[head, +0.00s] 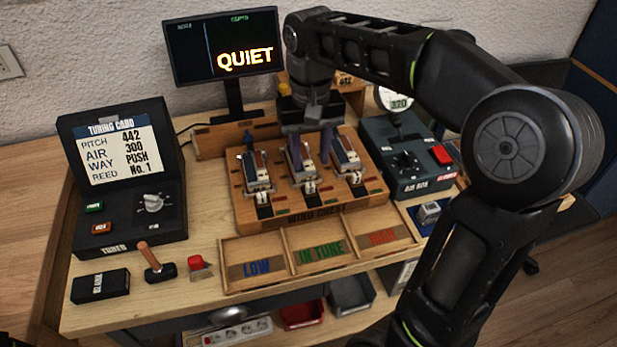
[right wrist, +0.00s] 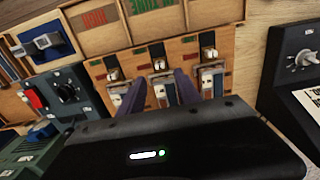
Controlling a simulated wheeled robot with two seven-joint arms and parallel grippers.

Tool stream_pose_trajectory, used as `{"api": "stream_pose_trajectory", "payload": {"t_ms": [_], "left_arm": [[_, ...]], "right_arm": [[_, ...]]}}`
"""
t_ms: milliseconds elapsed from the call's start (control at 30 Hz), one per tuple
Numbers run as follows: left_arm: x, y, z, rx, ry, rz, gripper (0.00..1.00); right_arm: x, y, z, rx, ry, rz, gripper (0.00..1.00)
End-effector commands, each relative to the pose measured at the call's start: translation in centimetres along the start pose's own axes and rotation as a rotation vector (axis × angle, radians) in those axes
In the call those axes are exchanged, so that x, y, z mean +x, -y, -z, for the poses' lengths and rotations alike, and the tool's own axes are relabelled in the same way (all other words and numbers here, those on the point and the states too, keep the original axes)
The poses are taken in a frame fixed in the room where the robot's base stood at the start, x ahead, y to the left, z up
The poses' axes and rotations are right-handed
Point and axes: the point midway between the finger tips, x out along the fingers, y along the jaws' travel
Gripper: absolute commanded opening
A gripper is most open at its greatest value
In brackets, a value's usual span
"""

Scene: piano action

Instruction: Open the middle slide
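The wind chest (head: 240,212) is a wooden box on the bench with three metal-and-white slide units in a row. The middle slide (head: 306,168) lies between the left slide (head: 257,175) and the right slide (head: 347,160). My right gripper (head: 310,165) reaches down over the middle unit from behind, its two purple fingers spread. In the right wrist view the fingers (right wrist: 158,98) stand apart on either side of the middle slide (right wrist: 160,76); I cannot tell whether they touch it. The gripper body hides the unit's rear part. My left gripper is not in view.
Low, In Tune and High-side trays (head: 320,268) lie in front of the chest. The tuner box (head: 120,215) stands left, the air box (head: 405,165) right. A monitor (head: 222,50) reading QUIET stands behind.

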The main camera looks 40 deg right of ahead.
Motion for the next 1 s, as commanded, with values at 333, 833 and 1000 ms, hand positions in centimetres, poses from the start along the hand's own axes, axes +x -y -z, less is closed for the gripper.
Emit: {"api": "stream_pose_trajectory", "payload": {"t_ms": [333,833,1000], "left_arm": [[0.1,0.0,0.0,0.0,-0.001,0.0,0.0],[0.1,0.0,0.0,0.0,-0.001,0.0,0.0],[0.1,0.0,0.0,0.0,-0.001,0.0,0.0]], "right_arm": [[4.1,0.0,-0.1,0.0,0.003,-0.001,0.4],[7.7,0.0,0.0,0.001,0.0,0.0,0.4],[7.7,0.0,0.0,0.0,0.0,0.0,0.33]]}}
